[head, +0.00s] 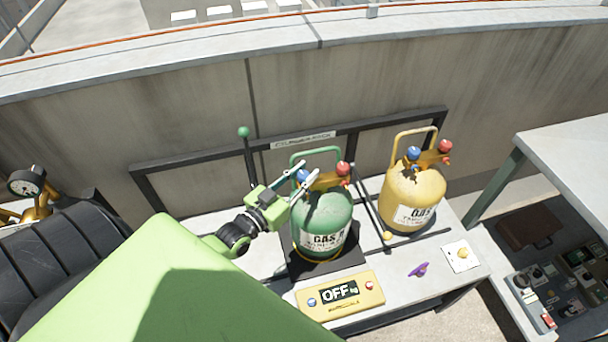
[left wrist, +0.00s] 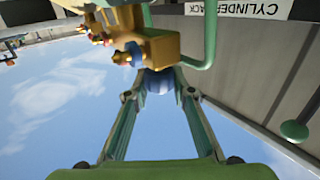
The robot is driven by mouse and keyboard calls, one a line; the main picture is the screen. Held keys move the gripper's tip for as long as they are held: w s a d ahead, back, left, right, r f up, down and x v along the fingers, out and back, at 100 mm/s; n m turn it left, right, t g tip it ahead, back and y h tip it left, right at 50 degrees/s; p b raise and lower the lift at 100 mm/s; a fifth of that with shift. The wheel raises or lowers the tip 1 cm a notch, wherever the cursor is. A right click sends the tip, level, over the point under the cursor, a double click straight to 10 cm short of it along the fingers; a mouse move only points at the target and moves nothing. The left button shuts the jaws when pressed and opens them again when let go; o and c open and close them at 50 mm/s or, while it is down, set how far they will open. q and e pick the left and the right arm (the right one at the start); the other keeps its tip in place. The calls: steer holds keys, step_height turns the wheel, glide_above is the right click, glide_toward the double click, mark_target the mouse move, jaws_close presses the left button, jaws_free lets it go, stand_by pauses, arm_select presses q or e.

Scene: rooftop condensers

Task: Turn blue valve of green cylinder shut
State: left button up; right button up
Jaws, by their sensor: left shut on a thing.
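The green cylinder (head: 325,222) stands upright on a dark scale platform on the bench. Its blue valve (head: 303,175) and red valve (head: 343,168) sit on a brass block at its top, under a green handle. My left gripper (head: 301,174) reaches in from the left, with its fingers at the blue valve. In the left wrist view, the two fingers are closed on either side of the blue valve (left wrist: 158,80), beside the brass block (left wrist: 180,45). My right gripper is in neither view.
A yellow cylinder (head: 412,198) with its own blue and red valves stands to the right. A display box (head: 340,295) reading OFF lies in front. A green-knobbed lever (head: 244,132) rises at the back left. A purple item (head: 418,269) lies at the bench's right.

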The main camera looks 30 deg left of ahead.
arm_select(q)
steer(key=shift+f+m+g+h+b, duration=0.1)
steer(key=shift+m+g+h+b, duration=0.6)
steer(key=shift+m+h+b, duration=1.4)
steer(key=shift+h+b, duration=0.8)
steer(key=shift+h, duration=0.1)
steer(key=shift+r+g, duration=0.2)
steer(key=shift+g, duration=0.1)
steer(key=o, duration=1.1)
steer(key=shift+s+a+f, duration=0.15)
steer(key=shift+s+a, duration=0.1)
steer(key=shift+s, duration=0.3)
steer(key=v, duration=1)
steer(key=shift+s+a, duration=0.2)
steer(key=shift+s, duration=0.1)
